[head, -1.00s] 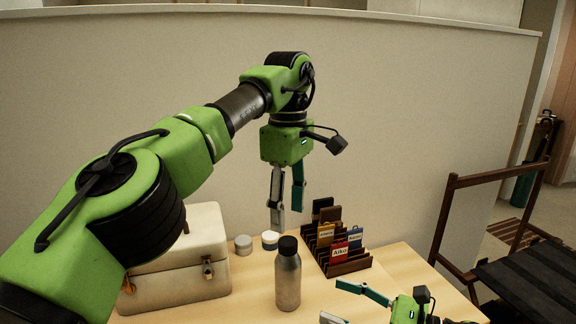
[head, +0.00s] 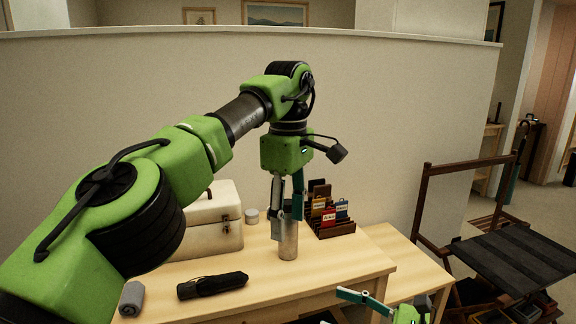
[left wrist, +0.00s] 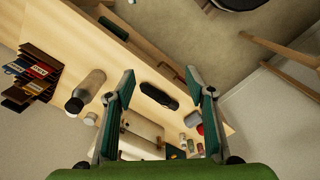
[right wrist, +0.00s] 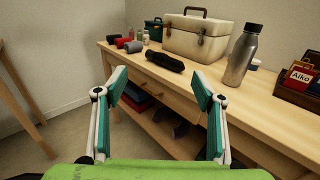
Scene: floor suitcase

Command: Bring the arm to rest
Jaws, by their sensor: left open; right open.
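My left gripper (head: 287,207) hangs pointing down above the table in the head view, open and empty. In that view it overlaps the steel bottle (head: 288,243), which stands on the table behind it. In the left wrist view its fingers (left wrist: 164,88) are spread wide with nothing between them. My right gripper (head: 375,302) shows at the bottom of the head view, low in front of the table. In the right wrist view its fingers (right wrist: 160,92) are apart and empty, facing the table's front edge.
On the table (head: 330,275) are a white case (head: 210,235), a black folded umbrella (head: 212,285), a grey roll (head: 132,298) and a wooden rack (head: 335,230) of labelled cards. A dark folding chair (head: 510,255) stands at the right. A plain partition (head: 380,110) rises behind the table.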

